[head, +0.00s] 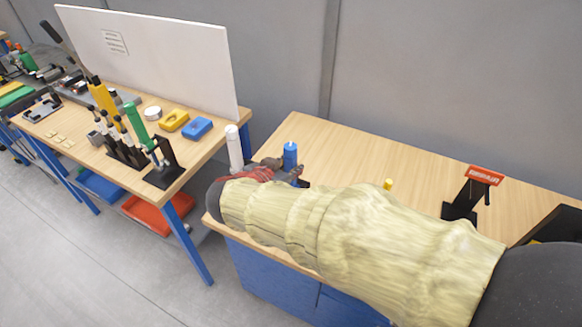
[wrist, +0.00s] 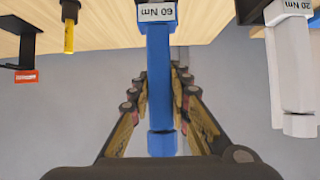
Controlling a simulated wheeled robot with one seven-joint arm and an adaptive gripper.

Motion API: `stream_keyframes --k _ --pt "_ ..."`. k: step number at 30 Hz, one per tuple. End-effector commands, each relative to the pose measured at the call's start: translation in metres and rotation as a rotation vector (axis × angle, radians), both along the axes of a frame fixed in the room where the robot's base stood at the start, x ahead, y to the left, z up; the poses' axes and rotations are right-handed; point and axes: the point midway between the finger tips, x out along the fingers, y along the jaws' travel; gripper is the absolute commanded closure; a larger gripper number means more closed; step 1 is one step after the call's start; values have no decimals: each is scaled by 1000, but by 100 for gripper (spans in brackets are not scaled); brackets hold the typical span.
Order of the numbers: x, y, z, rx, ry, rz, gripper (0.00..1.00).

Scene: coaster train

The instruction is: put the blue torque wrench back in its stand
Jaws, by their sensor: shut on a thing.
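The blue torque wrench (head: 290,157) stands out above the near left part of the right-hand bench in the head view. In the wrist view the blue wrench (wrist: 160,95) lies between my fingers, with a "60 Nm" label at its upper end. My gripper (head: 279,170) is shut on it, with a finger on each side in the wrist view (wrist: 161,88). My sleeved arm hides its lower part in the head view. I cannot tell which stand is the blue wrench's own.
A white wrench (wrist: 290,60) marked "20 Nm" is close beside; it also shows in the head view (head: 234,148). A yellow-handled tool (head: 388,184) and a black stand with a red plate (head: 485,175) are to the right. The left bench (head: 75,125) is crowded.

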Motion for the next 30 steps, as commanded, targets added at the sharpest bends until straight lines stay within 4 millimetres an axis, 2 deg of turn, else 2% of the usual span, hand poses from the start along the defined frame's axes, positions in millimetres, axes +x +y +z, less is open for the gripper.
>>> stream_keyframes --k 30 --pt "1 0 -5 3 -4 0 100"
